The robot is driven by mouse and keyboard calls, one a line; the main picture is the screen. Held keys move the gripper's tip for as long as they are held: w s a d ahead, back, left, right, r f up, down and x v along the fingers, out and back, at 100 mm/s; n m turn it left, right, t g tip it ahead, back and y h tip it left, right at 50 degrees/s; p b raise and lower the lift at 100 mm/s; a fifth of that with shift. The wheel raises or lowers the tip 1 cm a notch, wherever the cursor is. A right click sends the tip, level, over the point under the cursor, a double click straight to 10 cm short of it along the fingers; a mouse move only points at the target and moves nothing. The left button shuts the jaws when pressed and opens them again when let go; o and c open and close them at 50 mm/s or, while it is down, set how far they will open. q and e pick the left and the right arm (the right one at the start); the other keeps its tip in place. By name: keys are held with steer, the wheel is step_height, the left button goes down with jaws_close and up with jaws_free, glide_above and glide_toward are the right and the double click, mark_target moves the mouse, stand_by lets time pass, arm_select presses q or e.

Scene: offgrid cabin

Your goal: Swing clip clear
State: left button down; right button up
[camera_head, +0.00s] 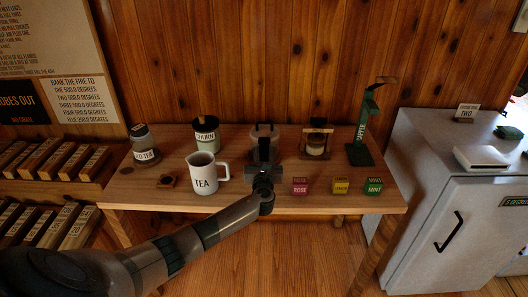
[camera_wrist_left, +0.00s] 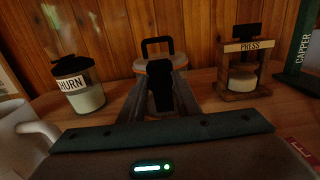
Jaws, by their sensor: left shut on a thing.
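A clip-top jar (camera_wrist_left: 148,68) stands toward the back of the wooden table, in front of my left gripper. It has a pale lid, an orange band and a black wire loop (camera_wrist_left: 157,43) standing up over the lid. In the head view the jar (camera_head: 264,130) is partly behind my gripper. My left gripper (camera_head: 263,160) reaches it from the front, and in the wrist view its fingers (camera_wrist_left: 160,88) are closed around a dark piece, which looks like the jar's black clip (camera_wrist_left: 160,72). The fingers hide most of the jar's front. My right gripper is not in view.
The wooden table (camera_head: 235,198) also holds a churn jar (camera_head: 206,135), a white TEA mug (camera_head: 203,174), an OLD TEA jar (camera_head: 144,145), a press (camera_head: 316,142), a green capper (camera_head: 361,135) and small boxes including a ROSE box (camera_head: 300,186). The mug is close on the left.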

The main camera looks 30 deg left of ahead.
arm_select(q)
steer(key=shift+s+d+f, duration=0.25)
steer(key=shift+s+f, duration=0.15)
steer(key=shift+f, duration=0.15)
steer(key=shift+s+d+f, duration=0.2)
steer(key=shift+s+f, duration=0.15)
steer(key=shift+f, duration=0.2)
steer(key=shift+s+d+f+b, duration=0.2)
steer(key=shift+s+f+b, duration=0.15)
steer(key=shift+f, duration=0.3)
steer(key=shift+s+d+f+b, duration=0.1)
steer(key=shift+s+f+b, duration=0.15)
steer(key=shift+f, duration=0.15)
steer(key=shift+s+d+f+b, duration=0.1)
steer(key=shift+f+b, duration=0.1)
steer(key=shift+f, duration=0.2)
steer(key=shift+f+b, duration=0.35)
steer(key=shift+f, duration=0.25)
